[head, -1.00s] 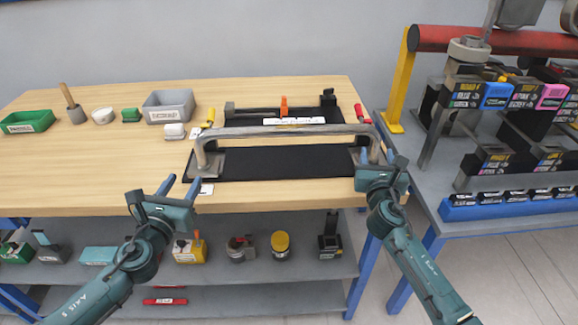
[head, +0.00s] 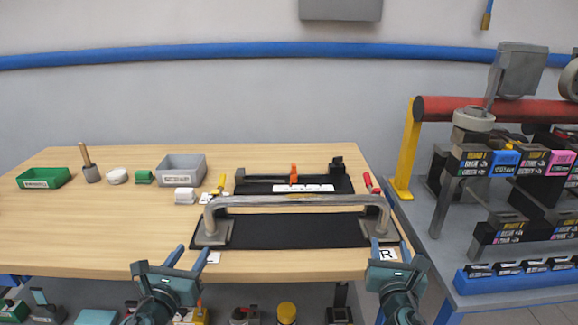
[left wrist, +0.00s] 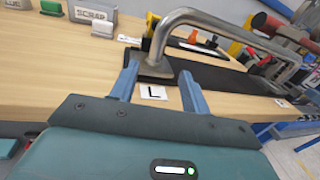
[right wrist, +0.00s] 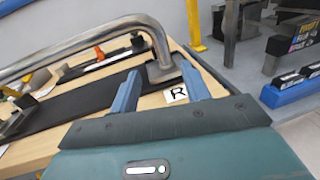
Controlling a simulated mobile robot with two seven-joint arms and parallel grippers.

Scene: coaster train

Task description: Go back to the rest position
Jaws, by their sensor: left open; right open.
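My left gripper (head: 188,258) is open and empty at the front edge of the wooden table, in front of the left foot of a long grey metal bar (head: 290,201). In the left wrist view the open fingers (left wrist: 158,90) stand either side of a white card marked L (left wrist: 153,92), with the bar's foot just beyond. My right gripper (head: 389,252) is open and empty in front of the bar's right foot. In the right wrist view its fingers (right wrist: 160,88) flank a card marked R (right wrist: 176,94). The bar stands on a black mat (head: 290,232).
On the wooden table (head: 110,230) stand a green bin (head: 43,178), a grey bin (head: 181,167) and small items. A black fixture with an orange clamp (head: 293,173) lies behind the bar. A rack of labelled boxes (head: 506,160) stands right. A shelf lies below.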

